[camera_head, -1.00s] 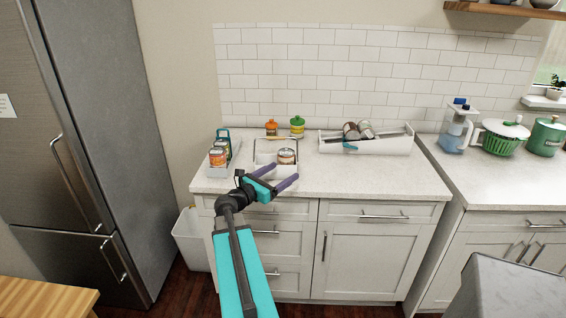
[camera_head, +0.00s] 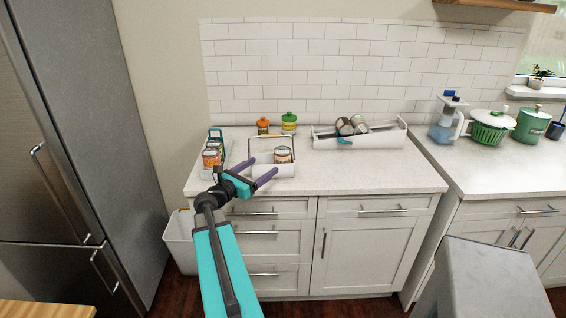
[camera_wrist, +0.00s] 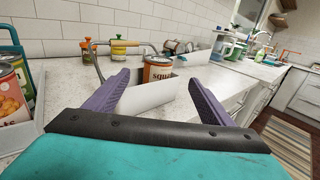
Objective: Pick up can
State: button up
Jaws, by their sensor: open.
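A can (camera_head: 284,154) with an orange and white label stands upright in a small white caddy (camera_head: 262,170) with a wire handle on the counter. In the wrist view the can (camera_wrist: 157,69) shows beyond the caddy's front wall (camera_wrist: 150,97), which hides its lower part. My gripper (camera_head: 262,169) is open and empty, in front of the caddy. In the wrist view its two purple fingers (camera_wrist: 158,92) spread to either side of the can's direction, apart from it. Other cans (camera_head: 212,157) stand in a white caddy at the left, and more cans (camera_head: 351,126) lie in a long white tray at the back.
An orange jar (camera_head: 263,126) and a yellow-green jar (camera_head: 289,123) stand against the tiled wall. The counter front (camera_head: 370,172) is clear. A fridge (camera_head: 90,130) stands left.

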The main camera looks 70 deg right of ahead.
jog(key=p, duration=0.2)
send_near(283, 150)
jog(key=shift+f+x, duration=0.25)
jog(key=shift+x, duration=0.9)
jog(key=shift+f+x, duration=0.25)
jog(key=shift+x, duration=0.95)
jog(key=shift+s, duration=0.15)
jog(key=shift+p+x, duration=0.85)
jog(key=shift+x, duration=0.15)
jog(key=shift+p+x, duration=0.6)
jog(key=shift+x, duration=0.95)
jog(key=shift+c, duration=0.4)
jog(key=shift+r, duration=0.1)
jog(key=c, duration=1.3)
jog(key=shift+r, duration=0.1)
